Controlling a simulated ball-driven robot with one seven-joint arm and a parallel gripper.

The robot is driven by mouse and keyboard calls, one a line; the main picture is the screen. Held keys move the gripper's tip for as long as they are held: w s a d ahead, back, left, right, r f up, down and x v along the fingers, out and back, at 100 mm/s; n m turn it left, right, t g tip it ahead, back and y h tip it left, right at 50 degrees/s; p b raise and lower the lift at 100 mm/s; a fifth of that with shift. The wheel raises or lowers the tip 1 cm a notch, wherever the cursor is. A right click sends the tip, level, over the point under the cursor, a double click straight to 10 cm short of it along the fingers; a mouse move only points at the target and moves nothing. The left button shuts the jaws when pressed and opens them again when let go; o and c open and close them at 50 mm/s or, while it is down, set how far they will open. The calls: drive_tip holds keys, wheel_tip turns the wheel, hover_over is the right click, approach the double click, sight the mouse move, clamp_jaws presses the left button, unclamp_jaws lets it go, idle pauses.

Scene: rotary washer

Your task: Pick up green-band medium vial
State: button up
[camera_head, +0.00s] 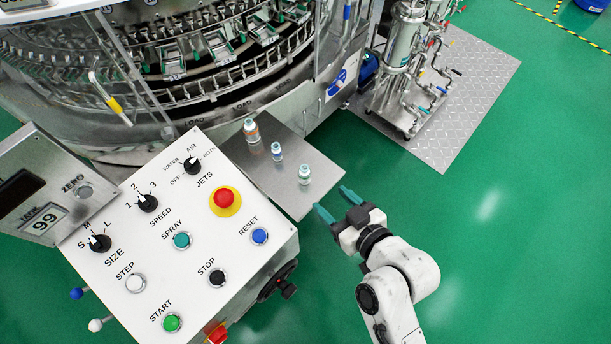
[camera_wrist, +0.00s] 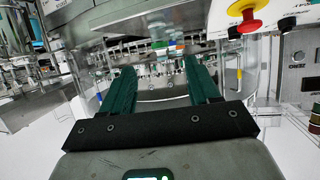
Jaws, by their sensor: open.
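The green-band medium vial (camera_head: 305,175) is nearest the shelf's right side. A smaller blue-band vial (camera_head: 277,152) stands in the middle, and an orange-band vial (camera_head: 251,131) is farthest back. My gripper (camera_head: 332,201) is open and empty, just beyond the shelf's right edge, with its teal fingers pointing toward the shelf. It is to the lower right of the green-band vial and apart from it.
The white control panel (camera_head: 145,262) with buttons and knobs stands left of the shelf. The rotary washer (camera_head: 200,60) is behind it. A pipe-and-pump unit (camera_head: 405,60) stands at the back right on a metal plate (camera_head: 480,75). The green floor at right is clear.

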sight(308, 177)
drive_tip(key=p+x, duration=0.1)
drive_tip(key=x, duration=0.4)
drive_tip(key=p+x, duration=0.1)
drive_tip(key=x, duration=0.4)
drive_tip(key=shift+w+a, duration=0.25)
drive_tip(key=shift+w, duration=0.1)
clamp_jaws()
idle(0.3)
drive_tip(key=shift+r, duration=0.15)
